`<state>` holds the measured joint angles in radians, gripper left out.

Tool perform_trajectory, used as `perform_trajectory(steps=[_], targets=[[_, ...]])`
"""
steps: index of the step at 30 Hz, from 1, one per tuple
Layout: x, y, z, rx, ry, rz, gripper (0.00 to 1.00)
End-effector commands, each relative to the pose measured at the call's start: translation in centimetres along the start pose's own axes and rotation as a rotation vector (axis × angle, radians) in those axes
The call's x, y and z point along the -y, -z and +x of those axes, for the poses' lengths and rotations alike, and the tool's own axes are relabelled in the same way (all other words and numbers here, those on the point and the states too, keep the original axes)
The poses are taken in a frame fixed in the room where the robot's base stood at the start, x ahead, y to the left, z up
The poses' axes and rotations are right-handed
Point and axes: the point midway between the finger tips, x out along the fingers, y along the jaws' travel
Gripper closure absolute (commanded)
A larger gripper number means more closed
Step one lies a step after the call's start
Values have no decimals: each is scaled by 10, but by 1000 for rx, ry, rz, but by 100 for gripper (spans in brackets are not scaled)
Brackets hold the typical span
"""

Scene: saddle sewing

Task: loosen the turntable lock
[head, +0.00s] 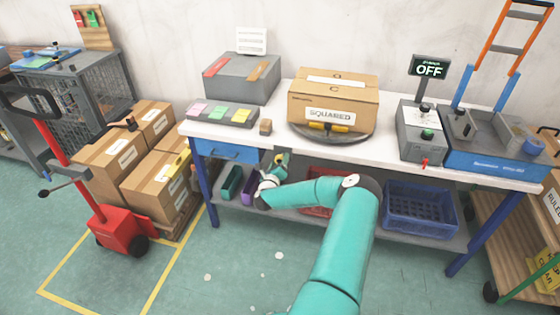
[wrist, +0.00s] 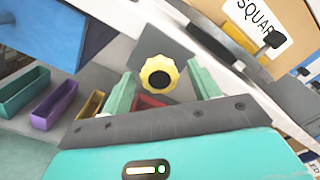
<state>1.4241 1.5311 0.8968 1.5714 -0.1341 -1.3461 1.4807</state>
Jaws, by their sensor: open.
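A yellow scalloped knob with a dark centre (wrist: 159,77), which looks like the turntable lock, sits on a grey plate at the bench's front edge. In the head view the yellow knob (head: 282,159) shows small beside my gripper (head: 275,172). In the wrist view my gripper (wrist: 163,88) is open, one teal finger on each side of the knob. Whether the fingers touch it I cannot tell. The round grey turntable (head: 354,138) on the bench top carries a carton labelled SQUARED (head: 328,99).
A blue drawer (head: 228,152) hangs left of the knob. Green and purple bins (wrist: 54,105) stand on the lower shelf, and a blue crate (head: 420,207) sits at right. A red pallet jack (head: 118,228) stands at left. A sign reads OFF (head: 429,68).

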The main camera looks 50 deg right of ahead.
Motion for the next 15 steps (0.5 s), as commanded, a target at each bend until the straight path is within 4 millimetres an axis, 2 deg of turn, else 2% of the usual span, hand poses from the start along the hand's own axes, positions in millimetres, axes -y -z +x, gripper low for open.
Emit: perform_trajectory(steps=[6,13,15], targets=[[0,0,16,0,-1,0,39],[0,0,16,0,-1,-1,39],[0,0,16,0,-1,-1,51]])
